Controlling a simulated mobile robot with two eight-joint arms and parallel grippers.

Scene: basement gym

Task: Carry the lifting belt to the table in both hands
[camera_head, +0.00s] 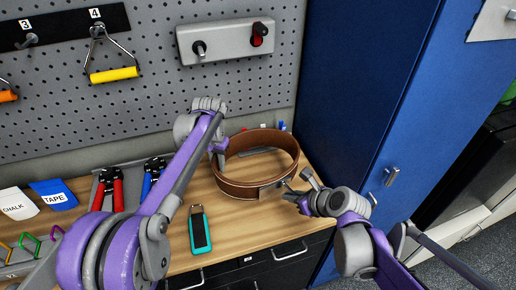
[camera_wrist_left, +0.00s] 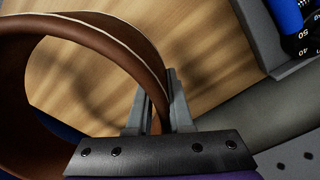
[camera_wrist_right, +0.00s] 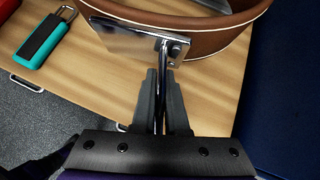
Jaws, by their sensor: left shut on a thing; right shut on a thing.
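The lifting belt (camera_head: 236,188) is a brown leather band closed into a loop, upright on its edge at the right end of the wooden bench top (camera_head: 245,226). Whether it touches the wood I cannot tell. My left gripper (camera_head: 219,148) is shut on the belt's left wall; the left wrist view shows the band (camera_wrist_left: 138,42) between its fingers (camera_wrist_left: 160,105). My right gripper (camera_head: 298,191) is at the belt's front right. In the right wrist view its fingers (camera_wrist_right: 161,95) are shut on the metal buckle lever (camera_wrist_right: 164,52).
A teal and black device (camera_head: 200,232) lies in front of the belt. Red-handled (camera_head: 108,188) and blue-handled grips (camera_head: 152,178) stand to the left. A pegboard (camera_head: 160,85) rises behind, and a blue cabinet (camera_head: 350,80) stands close on the right. Drawers (camera_head: 275,262) are below the front edge.

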